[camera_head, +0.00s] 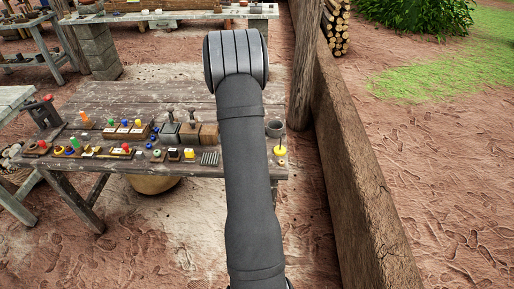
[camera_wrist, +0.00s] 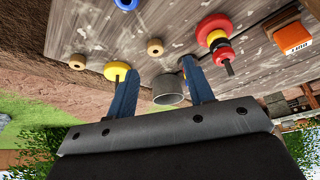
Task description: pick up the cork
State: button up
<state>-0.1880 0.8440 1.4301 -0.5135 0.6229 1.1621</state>
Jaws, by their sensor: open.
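I cannot make out a cork for certain in either view. Two small tan round pieces with dark centres, a left one (camera_wrist: 77,61) and a right one (camera_wrist: 155,46), lie on the table in the wrist view; I cannot tell whether either is a cork. My gripper (camera_wrist: 160,65) is open, its two blue fingers apart with nothing held between them. A grey cup (camera_wrist: 168,90) shows between the fingers, beyond them. In the head view my arm covers part of the table and my gripper is hidden.
The wooden table (camera_head: 130,98) carries several small coloured items on its left. A yellow disc (camera_head: 280,150) and the grey cup (camera_head: 274,128) stand at its right end. The wrist view shows stacked red and yellow rings (camera_wrist: 221,42) and an orange box (camera_wrist: 291,38). A low wall (camera_head: 350,170) runs along the right.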

jog(key=shift+d+x, duration=0.2)
jog(key=shift+x, duration=1.45)
jog(key=shift+d+x, duration=0.15)
jog(key=shift+x, duration=1.5)
jog(key=shift+s, duration=0.2)
grip_shut()
